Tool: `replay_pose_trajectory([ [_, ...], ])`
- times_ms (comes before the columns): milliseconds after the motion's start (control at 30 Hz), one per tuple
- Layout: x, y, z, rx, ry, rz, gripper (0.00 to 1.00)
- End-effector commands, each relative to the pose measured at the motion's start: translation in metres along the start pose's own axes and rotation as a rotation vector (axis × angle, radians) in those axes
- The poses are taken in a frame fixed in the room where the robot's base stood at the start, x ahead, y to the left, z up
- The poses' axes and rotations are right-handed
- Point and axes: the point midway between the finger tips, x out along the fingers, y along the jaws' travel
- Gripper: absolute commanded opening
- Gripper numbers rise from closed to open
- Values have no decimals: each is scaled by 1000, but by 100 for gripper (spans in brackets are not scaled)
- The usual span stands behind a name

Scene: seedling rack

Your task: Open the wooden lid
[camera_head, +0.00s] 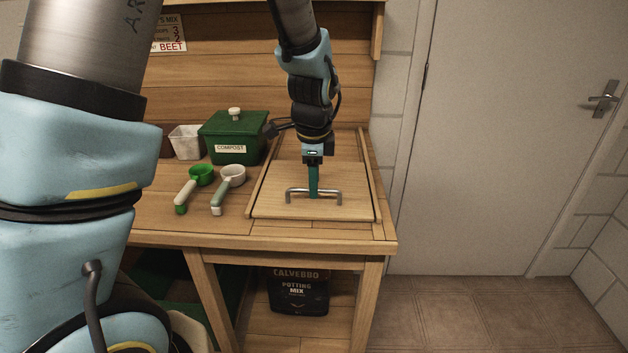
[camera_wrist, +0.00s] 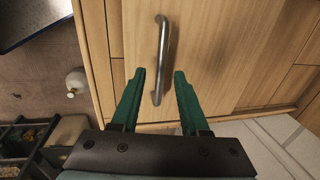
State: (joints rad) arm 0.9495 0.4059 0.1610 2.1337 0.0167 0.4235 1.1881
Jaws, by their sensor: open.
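The wooden lid (camera_head: 275,205) lies flat, set into the right part of the wooden bench top. It has a metal bar handle (camera_head: 328,191) near its front edge. My gripper (camera_head: 313,194) points down over the handle. In the wrist view my gripper (camera_wrist: 158,78) is open, with one green finger on each side of the near part of the handle (camera_wrist: 162,50). The fingers look apart from the bar. Whether the fingertips reach down to the bar's height I cannot tell. The lid (camera_wrist: 215,40) also fills the middle of the wrist view.
A green compost box (camera_head: 225,133) with a lid knob stands left of the lid, beside a pale tub (camera_head: 187,142). A green scoop (camera_head: 200,175) and a white scoop (camera_head: 233,175) lie left of the lid. A bag of potting mix (camera_head: 298,292) stands below. A door (camera_head: 490,130) is at right.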

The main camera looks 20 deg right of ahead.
Motion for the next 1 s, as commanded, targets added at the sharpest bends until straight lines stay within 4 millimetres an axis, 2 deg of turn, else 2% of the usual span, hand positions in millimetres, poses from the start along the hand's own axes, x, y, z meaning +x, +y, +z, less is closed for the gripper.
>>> replay_pose_trajectory([
  [367,6,0,0,-1,0,-1,45],
  [767,6,0,0,-1,0,0,0],
  [1000,6,0,0,-1,0,0,0],
])
